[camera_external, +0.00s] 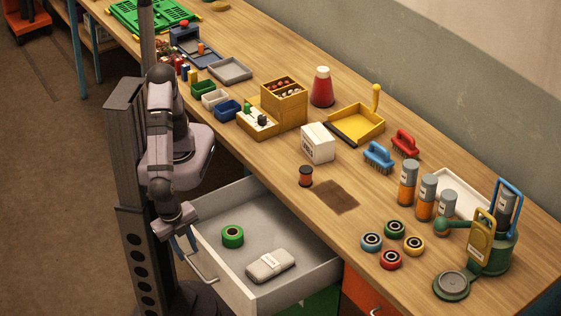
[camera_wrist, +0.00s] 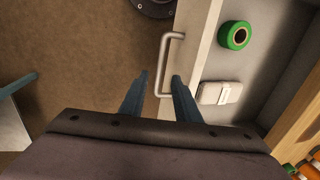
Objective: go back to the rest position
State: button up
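My gripper (camera_external: 186,246) hangs low at the front of the open drawer (camera_external: 222,288), left of the workbench. In the wrist view my gripper (camera_wrist: 160,76) has its two blue fingers apart, with nothing clamped between them. The metal drawer handle (camera_wrist: 166,62) shows close to the fingertips, its near end in the gap between them in that view. I cannot tell whether they touch it. The handle (camera_external: 202,268) also shows in the external view, just below the fingers. My arm is bent downward beside its column.
The drawer holds a green tape roll (camera_external: 232,236) and a pale labelled pouch (camera_external: 270,265). On the workbench (camera_external: 260,160) stand a white box (camera_external: 318,143), a dark red spool (camera_external: 306,176), a yellow dustpan (camera_external: 355,124) and several coloured rolls. Floor left of the drawer is clear.

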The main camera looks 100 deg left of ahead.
dwell(0.3)
jog(key=w+a+r+n+g+p, duration=0.1)
jog(key=w+a+r+n, duration=0.1)
jog(key=w+a, duration=0.5)
jog(key=w+a+r+n+p, duration=0.25)
jog(key=w+a, duration=0.25)
jog(key=a, duration=0.5)
jog(key=s+a+r+n, duration=0.1)
jog(key=a+n, duration=0.1)
jog(key=a, duration=0.6)
jog(key=s+a+r+n+h+p, duration=0.1)
jog(key=a+n, duration=0.1)
jog(key=a, duration=0.6)
jog(key=shift+s+a+r+g+h, duration=0.2)
jog(key=shift+a+r+g+h, duration=0.1)
jog(key=shift+a+r, duration=0.1)
